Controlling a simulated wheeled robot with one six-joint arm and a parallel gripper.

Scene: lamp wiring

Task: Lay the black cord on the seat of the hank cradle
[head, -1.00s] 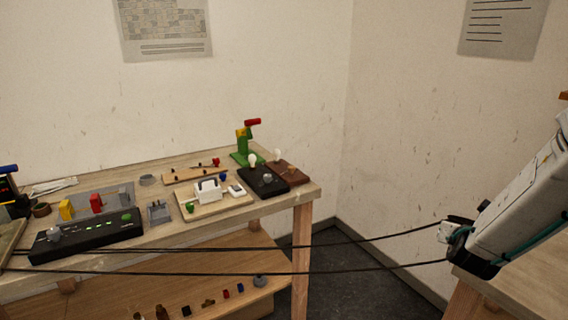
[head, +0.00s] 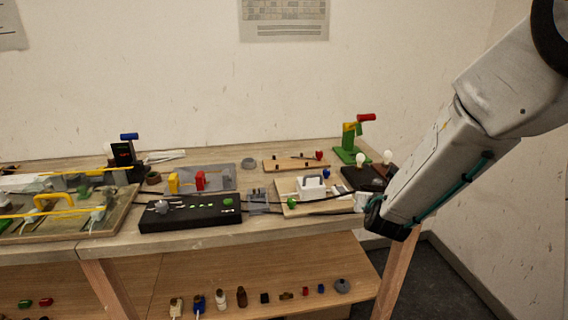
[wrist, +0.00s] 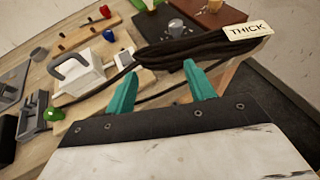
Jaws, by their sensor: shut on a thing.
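The black cord (wrist: 190,50) is a dark hank with a white tag reading THICK (wrist: 247,31) at its right end. In the wrist view it lies across the tips of my gripper (wrist: 162,82), whose teal fingers are shut on it. In the head view my gripper (head: 368,210) is at the right front of the workbench, and strands of the cord (head: 322,213) trail left from it. A small grey holder with upright sides (head: 258,201), left of the white block, may be the hank cradle; I cannot be sure. It also shows in the wrist view (wrist: 38,117).
A white block with a grey handle (head: 311,188) stands on a pale board with a green knob (head: 291,203). A black control box (head: 190,213) is further left. A green stand with a red handle (head: 350,145) and bulbs are behind my gripper. The lower shelf (head: 265,290) holds small parts.

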